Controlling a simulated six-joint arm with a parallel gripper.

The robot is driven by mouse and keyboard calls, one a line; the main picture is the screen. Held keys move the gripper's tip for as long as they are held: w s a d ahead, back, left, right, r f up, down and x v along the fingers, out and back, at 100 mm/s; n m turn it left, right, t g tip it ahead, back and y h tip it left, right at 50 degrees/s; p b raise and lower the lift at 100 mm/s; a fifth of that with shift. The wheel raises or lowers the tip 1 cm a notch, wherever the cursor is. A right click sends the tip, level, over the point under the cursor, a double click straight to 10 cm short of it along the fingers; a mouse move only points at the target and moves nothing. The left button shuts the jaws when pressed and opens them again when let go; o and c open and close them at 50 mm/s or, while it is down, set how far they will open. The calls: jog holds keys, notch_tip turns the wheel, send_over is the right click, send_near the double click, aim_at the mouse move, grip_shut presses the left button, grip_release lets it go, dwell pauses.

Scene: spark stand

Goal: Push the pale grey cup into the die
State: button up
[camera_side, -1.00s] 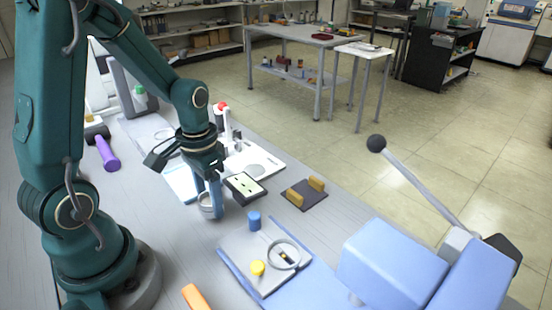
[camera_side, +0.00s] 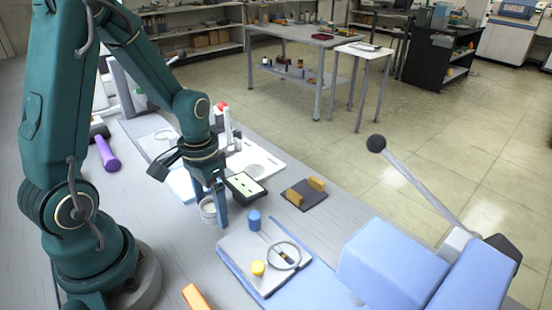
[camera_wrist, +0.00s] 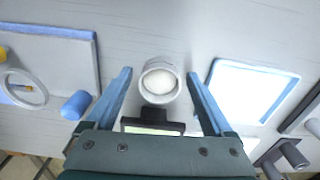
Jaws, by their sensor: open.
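The pale grey cup (camera_side: 208,211) stands on the bench beneath my gripper. In the wrist view the cup (camera_wrist: 160,80) is round with a whitish inside, seen from above, between my two blue fingers. My gripper (camera_side: 212,210) is open around the cup, with a visible gap to each finger in the wrist view (camera_wrist: 158,76). One finger partly hides the cup in the side view. A pale plate (camera_side: 243,262) bears a grey ring (camera_side: 298,256). I cannot tell for sure which thing is the die.
A black-framed box (camera_side: 245,187) lies close behind my gripper. A blue cylinder (camera_side: 254,220) and a yellow knob (camera_side: 258,268) are at the pale plate. A dark plate with yellow blocks (camera_side: 304,194) lies further right. A purple cylinder (camera_side: 107,154) lies left, an orange piece (camera_side: 197,298) in front.

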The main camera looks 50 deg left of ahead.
notch_tip(320, 180, up, 4)
jog(key=shift+r, duration=0.1)
jog(key=shift+d+r, duration=0.1)
jog(key=shift+r, duration=0.5)
jog(key=s+d+r+t, duration=0.4)
jog(key=d+r, duration=0.3)
jog(key=r, duration=0.2)
jog(key=shift+s+d+r+m+t, duration=0.3)
jog(key=shift+s+d+r+t, duration=0.1)
jog(key=shift+t, duration=0.4)
jog(key=shift+c, duration=0.7)
jog(key=shift+r, duration=0.1)
jog(key=c, duration=0.5)
jog(key=shift+m+g, duration=0.3)
jog(key=shift+g, duration=0.5)
jog(key=w, duration=0.1)
jog(key=w+a+f, duration=0.1)
jog(key=w, duration=0.1)
jog(key=shift+w+a+f, duration=0.2)
jog(key=shift+w+a, duration=0.1)
jog(key=shift+a, duration=0.1)
jog(key=shift+c, duration=0.7)
jog(key=a+f+g, duration=0.1)
jog(key=f, duration=0.1)
jog(key=w+a+f+g, duration=0.1)
jog(key=f, duration=0.2)
jog(key=a+f+n+g, duration=0.1)
jog(key=a+f+g, duration=0.1)
jog(key=shift+w+f, duration=0.2)
jog(key=shift+f, duration=2.45)
